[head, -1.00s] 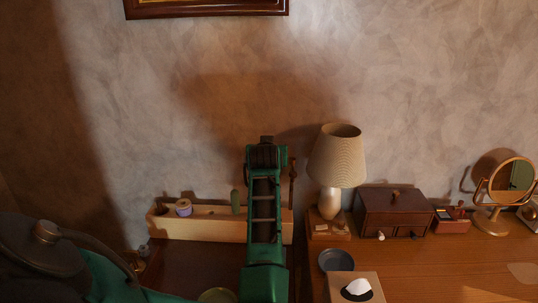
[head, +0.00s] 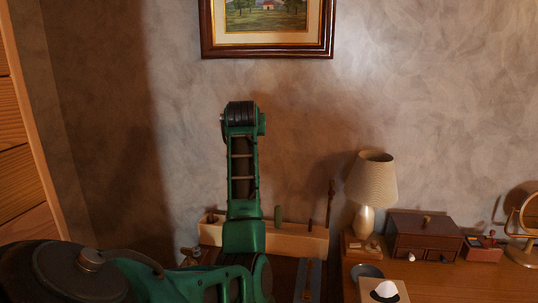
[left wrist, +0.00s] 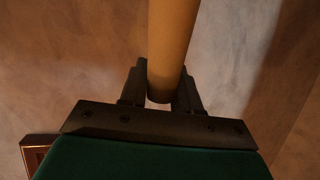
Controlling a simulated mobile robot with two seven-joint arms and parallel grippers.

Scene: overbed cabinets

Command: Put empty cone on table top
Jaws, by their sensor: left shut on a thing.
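In the left wrist view, a tan-yellow tapered tube (left wrist: 172,45), which looks like the empty cone, sits between the dark fingers of my left gripper (left wrist: 161,92). The gripper is shut on it, and the narrower end is nearest the palm. The cone's far end is out of frame. In the head view, my green left arm rises in front of the wall, but its gripper and the cone do not show. The wooden table top (head: 455,286) is at the lower right. My right gripper is not in view.
A lamp (head: 371,182), a dark drawer box (head: 424,237), a round mirror (head: 525,216) and a small bowl (head: 367,272) stand on the table. A pale wooden box (head: 296,243) is behind my arm. A framed picture (head: 266,55) hangs above. Some table surface at front right is clear.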

